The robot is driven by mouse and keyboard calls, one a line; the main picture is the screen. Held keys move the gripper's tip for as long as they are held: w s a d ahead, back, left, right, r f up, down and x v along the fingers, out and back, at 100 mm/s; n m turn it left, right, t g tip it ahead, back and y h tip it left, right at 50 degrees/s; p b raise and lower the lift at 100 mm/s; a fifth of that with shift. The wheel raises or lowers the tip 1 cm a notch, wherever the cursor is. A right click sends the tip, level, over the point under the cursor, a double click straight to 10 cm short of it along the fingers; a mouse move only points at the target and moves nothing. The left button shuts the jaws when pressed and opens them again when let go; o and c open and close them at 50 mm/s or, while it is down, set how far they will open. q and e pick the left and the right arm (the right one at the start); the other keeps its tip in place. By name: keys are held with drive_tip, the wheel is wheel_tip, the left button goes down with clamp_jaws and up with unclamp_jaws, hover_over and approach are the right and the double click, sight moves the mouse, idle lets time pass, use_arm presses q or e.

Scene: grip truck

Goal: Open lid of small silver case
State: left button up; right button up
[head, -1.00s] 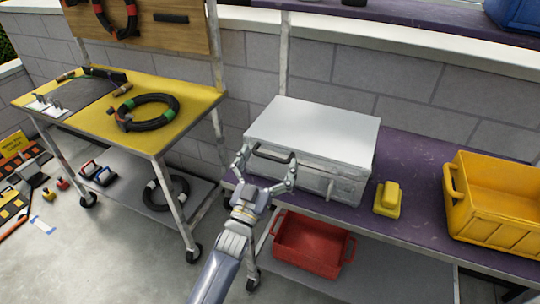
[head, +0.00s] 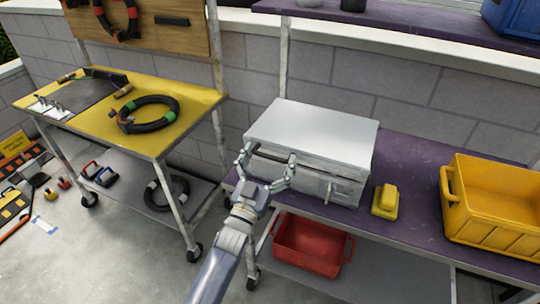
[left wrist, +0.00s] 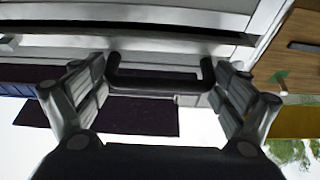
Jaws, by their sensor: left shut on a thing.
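The small silver case (head: 312,130) stands on the purple shelf of the right cart. Its lid lies nearly flat on top, with a thin dark line below the front edge. My left gripper (head: 268,156) is at the left part of the case's front, a finger on each side of the dark handle. In the left wrist view the black handle (left wrist: 160,85) spans between the fingers, and the gripper is shut on it. A latch (head: 330,191) shows at the right of the front. My right gripper is not in view.
A yellow block (head: 386,200) sits just right of the case, and a yellow crate (head: 492,228) stands farther right. A red bin (head: 309,248) is on the shelf below. A yellow-topped cart (head: 190,100) with a black ring (head: 150,124) stands at left.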

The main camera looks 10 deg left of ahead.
use_arm(q)
drive_tip(key=shift+g, duration=0.4)
drive_tip(key=r+p, duration=0.2)
drive_tip(key=w+r+p, duration=0.1)
drive_tip(key=r+p, duration=0.2)
drive_tip(key=shift+d+r, duration=0.2)
wheel_tip(320, 180, up, 9)
drive_tip(key=p, duration=0.4)
hover_over(272, 138)
drive_tip(key=d, duration=0.2)
drive_tip(key=shift+w+d+r, duration=0.1)
drive_tip(key=shift+w+r, duration=0.05)
drive_tip(key=shift+w, duration=0.2)
